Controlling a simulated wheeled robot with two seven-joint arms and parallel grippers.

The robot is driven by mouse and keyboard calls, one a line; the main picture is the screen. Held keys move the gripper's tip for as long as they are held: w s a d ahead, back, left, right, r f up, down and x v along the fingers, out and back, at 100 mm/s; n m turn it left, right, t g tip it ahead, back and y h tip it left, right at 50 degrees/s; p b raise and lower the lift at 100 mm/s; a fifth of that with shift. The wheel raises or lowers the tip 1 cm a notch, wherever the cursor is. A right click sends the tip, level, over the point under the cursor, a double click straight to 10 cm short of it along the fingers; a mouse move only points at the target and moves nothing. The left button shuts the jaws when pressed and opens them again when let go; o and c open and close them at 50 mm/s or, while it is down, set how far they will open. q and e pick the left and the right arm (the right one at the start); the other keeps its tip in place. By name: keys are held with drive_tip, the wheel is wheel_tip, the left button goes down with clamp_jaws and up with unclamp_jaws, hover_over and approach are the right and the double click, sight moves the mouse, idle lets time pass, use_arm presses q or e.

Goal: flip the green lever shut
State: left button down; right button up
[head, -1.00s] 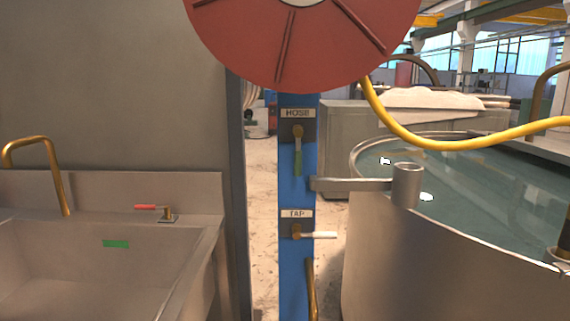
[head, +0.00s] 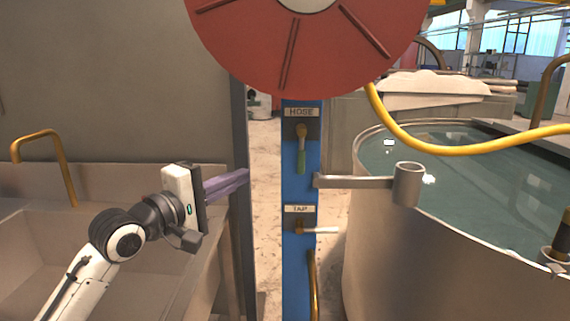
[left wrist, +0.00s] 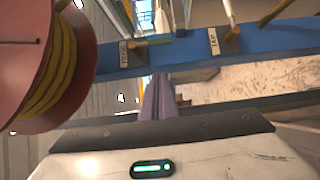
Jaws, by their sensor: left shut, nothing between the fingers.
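The green lever (head: 301,162) hangs straight down from its brass valve under the HOSE label on the blue post (head: 300,260). It also shows in the left wrist view (left wrist: 154,42), just beyond my fingertips. My left gripper (head: 246,176) has its purple fingers shut and empty, pointing right toward the post. Its tips are left of the lever, at about the height of the lever's lower end, and apart from it in the head view. The shut fingers also show in the left wrist view (left wrist: 160,80). My right gripper is not in view.
A white lever (head: 320,230) points right under the TAP label. A red hose reel (head: 270,60) with a yellow hose (head: 440,146) hangs above. A bracket (head: 355,182) juts right toward a round water tank (head: 400,270). A sink (head: 30,255) lies left behind my arm.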

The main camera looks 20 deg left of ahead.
use_arm(q)
drive_tip(key=p, duration=0.2)
approach(301, 150)
drive_tip(key=w+a+f, duration=0.2)
drive_tip(key=w+a, duration=0.2)
drive_tip(key=w, duration=0.1)
drive_tip(key=d, duration=0.1)
drive_tip(key=w+d, duration=0.1)
drive_tip(key=d, duration=0.2)
drive_tip(key=shift+w+f+p, duration=0.3)
drive_tip(key=shift+w+p, duration=0.05)
drive_tip(key=shift+d, duration=0.1)
